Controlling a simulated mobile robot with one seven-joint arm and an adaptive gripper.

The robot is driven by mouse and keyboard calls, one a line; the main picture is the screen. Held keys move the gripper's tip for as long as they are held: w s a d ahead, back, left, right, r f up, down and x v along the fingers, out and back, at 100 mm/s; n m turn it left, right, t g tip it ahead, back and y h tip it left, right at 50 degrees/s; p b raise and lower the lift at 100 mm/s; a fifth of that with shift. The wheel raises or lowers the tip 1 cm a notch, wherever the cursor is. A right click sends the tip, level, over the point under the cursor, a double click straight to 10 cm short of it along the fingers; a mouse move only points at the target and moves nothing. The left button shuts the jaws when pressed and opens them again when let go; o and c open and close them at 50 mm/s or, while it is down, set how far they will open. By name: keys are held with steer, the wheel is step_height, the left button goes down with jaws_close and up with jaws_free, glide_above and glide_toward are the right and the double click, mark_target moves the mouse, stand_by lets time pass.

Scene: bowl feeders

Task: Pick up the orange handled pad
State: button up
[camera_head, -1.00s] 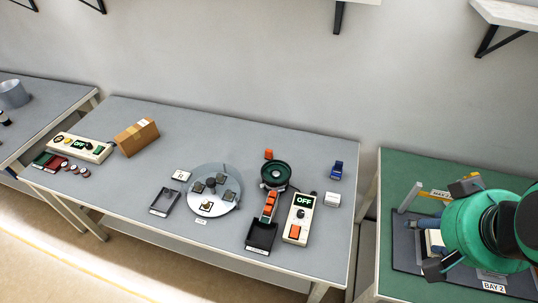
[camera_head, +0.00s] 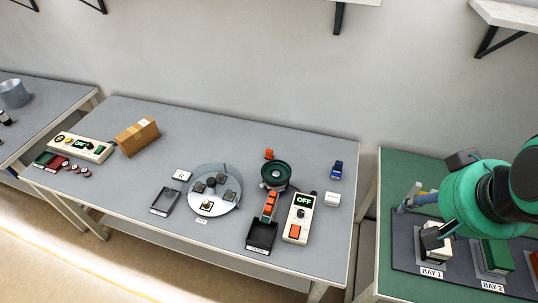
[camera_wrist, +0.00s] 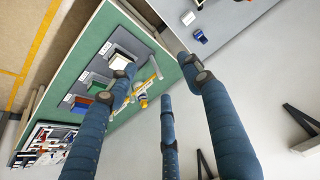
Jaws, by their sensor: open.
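An orange block (camera_head: 534,262), which looks like the orange handled pad, is cut off at the right edge of the head view, beside BAY 2 on the green table. In the wrist view an orange-red patch (camera_wrist: 82,102) shows beyond the green block, partly hidden by a finger. My gripper (camera_wrist: 166,88) has its blue fingers spread wide with nothing between them. In the head view, my gripper (camera_head: 424,214) is over the left end of the bay row, near the white block, away from the orange block. The orange block's handle is not clear.
A white block (camera_head: 435,241) with a dark top stands at BAY 1 and a green block (camera_head: 494,255) at BAY 2, on a dark board (camera_head: 405,250). A grey table (camera_head: 130,190) on the left holds feeders and switch boxes. A wall shelf (camera_head: 510,14) is above.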

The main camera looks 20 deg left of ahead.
steer(key=w+a+r+g+p, duration=0.15)
steer(key=w+a, duration=0.25)
steer(key=w, duration=0.5)
steer(key=w+a+r+p, duration=0.1)
steer(key=w+a+p, duration=0.1)
steer(key=w+a, duration=0.5)
steer(key=w+a+r+g+p, duration=0.1)
steer(key=w+a, duration=0.1)
steer(key=w, duration=0.9)
steer(key=m+g+p, duration=0.2)
steer(key=g+p, duration=0.1)
steer(key=p, duration=0.4)
glide_above(269, 150)
step_height(269, 150, down, 37)
steer(key=shift+f, duration=0.1)
steer(key=shift+f, duration=0.15)
steer(key=shift+f, duration=4.15)
